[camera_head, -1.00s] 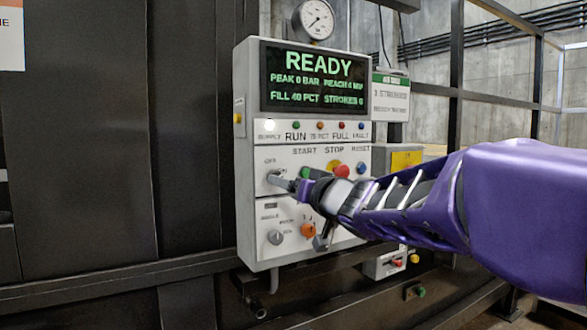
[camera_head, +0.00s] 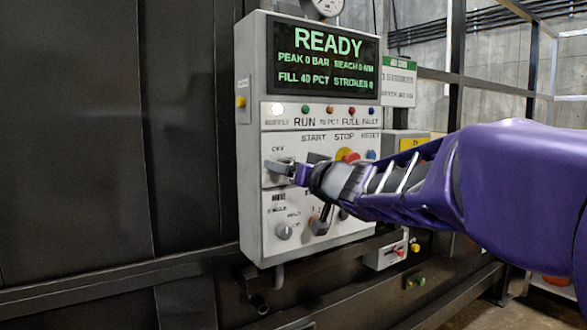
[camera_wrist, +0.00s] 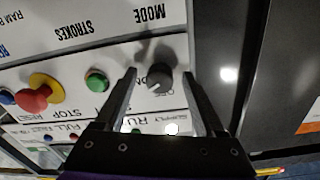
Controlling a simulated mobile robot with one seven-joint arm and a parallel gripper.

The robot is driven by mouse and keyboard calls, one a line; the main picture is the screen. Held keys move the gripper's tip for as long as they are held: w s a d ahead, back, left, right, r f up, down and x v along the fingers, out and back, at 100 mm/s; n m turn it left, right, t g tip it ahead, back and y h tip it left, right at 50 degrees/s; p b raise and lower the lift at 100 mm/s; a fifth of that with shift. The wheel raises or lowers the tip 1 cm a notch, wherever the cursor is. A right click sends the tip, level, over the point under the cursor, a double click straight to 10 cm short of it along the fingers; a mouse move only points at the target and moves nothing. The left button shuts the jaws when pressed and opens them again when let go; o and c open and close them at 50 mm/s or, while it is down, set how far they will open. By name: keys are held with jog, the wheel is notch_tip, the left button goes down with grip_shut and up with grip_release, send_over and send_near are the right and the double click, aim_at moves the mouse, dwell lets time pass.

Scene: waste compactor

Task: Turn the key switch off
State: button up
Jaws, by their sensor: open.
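The key switch is a dark round knob (camera_wrist: 160,78) on the white control panel (camera_head: 252,215), beside an OFF label, in the wrist view, which shows the panel upside down. My gripper (camera_wrist: 160,74) is open, with one finger on each side of the knob. There is a visible gap on both sides in that view; I cannot tell the remaining depth. In the head view my gripper (camera_head: 294,163) is at the panel's left middle, under the OFF label, and its fingers mostly hide the switch.
The display (camera_head: 322,68) reads READY. The red stop button (camera_head: 351,157) and the green start button (camera_wrist: 96,80) are close to my gripper. A grey selector knob (camera_head: 284,231) and a dark lever (camera_head: 320,225) are below. Dark machine wall (camera_head: 75,130) lies left of the panel.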

jog(key=shift+w, duration=0.15)
grip_shut()
dwell(0.4)
jog(key=shift+n, duration=0.4)
jog(key=n+b, duration=0.1)
jog(key=n, duration=1)
jog(key=shift+b, duration=0.4)
jog(key=shift+n, duration=0.3)
